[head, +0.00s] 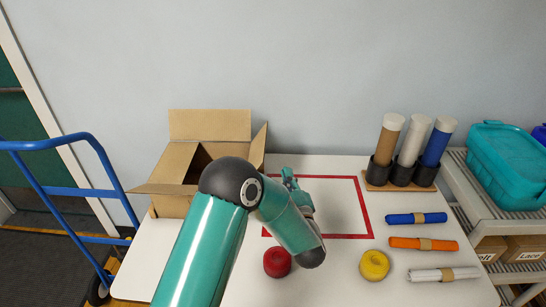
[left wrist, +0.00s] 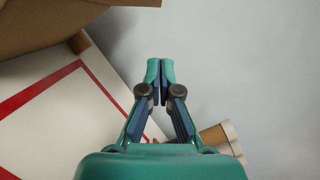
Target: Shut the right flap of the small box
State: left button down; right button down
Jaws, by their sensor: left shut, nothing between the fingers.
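The small cardboard box (head: 182,160) stands open at the back left of the table in the head view. My left arm hides part of the box's front. My left gripper (head: 288,178) is to the right of the box, close to its right side, shut and empty. In the left wrist view the shut fingertips (left wrist: 160,65) point at the wall, with cardboard (left wrist: 60,20) at the upper left. My right gripper is not in view.
A red outlined square (head: 345,236) marks the table right of the box. Rolls in blue (head: 416,218), orange (head: 423,244) and white (head: 443,274) lie at the right. Upright tubes (head: 412,140) stand behind them.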

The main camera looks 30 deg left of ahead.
aim_at(256, 152)
pick_arm(q)
jog(key=w+a+r+p, duration=0.2)
jog(key=w+a, duration=0.3)
jog(key=a, duration=0.4)
jog(key=shift+w+a+p, duration=0.25)
jog(key=shift+a+p, duration=0.05)
jog(key=shift+p, duration=0.1)
jog(key=shift+r, duration=0.1)
jog(key=shift+r, duration=0.15)
